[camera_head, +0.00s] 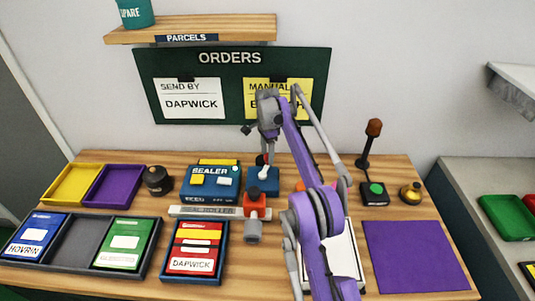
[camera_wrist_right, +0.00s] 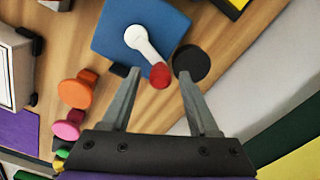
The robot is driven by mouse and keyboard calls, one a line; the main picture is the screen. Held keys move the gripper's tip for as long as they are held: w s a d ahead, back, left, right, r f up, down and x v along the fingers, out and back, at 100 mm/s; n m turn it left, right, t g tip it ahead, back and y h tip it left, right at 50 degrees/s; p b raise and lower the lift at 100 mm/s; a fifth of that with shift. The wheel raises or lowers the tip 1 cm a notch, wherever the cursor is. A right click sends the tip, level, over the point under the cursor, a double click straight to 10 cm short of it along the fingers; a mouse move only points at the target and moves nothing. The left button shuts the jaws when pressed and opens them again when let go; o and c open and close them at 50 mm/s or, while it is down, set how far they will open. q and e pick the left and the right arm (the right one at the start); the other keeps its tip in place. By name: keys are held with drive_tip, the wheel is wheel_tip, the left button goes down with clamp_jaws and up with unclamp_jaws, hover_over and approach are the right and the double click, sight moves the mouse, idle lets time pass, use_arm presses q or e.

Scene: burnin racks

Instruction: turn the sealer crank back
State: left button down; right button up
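The sealer (camera_head: 210,180) is a blue unit on the wooden table, with a grey seal roller bar in front. To its right is a blue block (camera_head: 262,186) carrying the crank. In the right wrist view, the crank (camera_wrist_right: 147,43) has a white arm on the blue base (camera_wrist_right: 112,22), ending in a red knob (camera_wrist_right: 159,75). My right gripper (camera_wrist_right: 160,76) is open, with the red knob between its fingertips and gaps visible at both sides. In the head view my right gripper (camera_head: 268,150) hangs over the crank and partly hides it. My left gripper is not in view.
A black round object (camera_wrist_right: 191,62) lies close to one fingertip. Orange (camera_wrist_right: 77,90) and pink (camera_wrist_right: 69,125) knobbed items stand nearby. An orange-and-grey piece (camera_head: 254,207) stands before the blue block. A purple mat (camera_head: 415,257) lies bare at right.

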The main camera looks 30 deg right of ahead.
clamp_jaws()
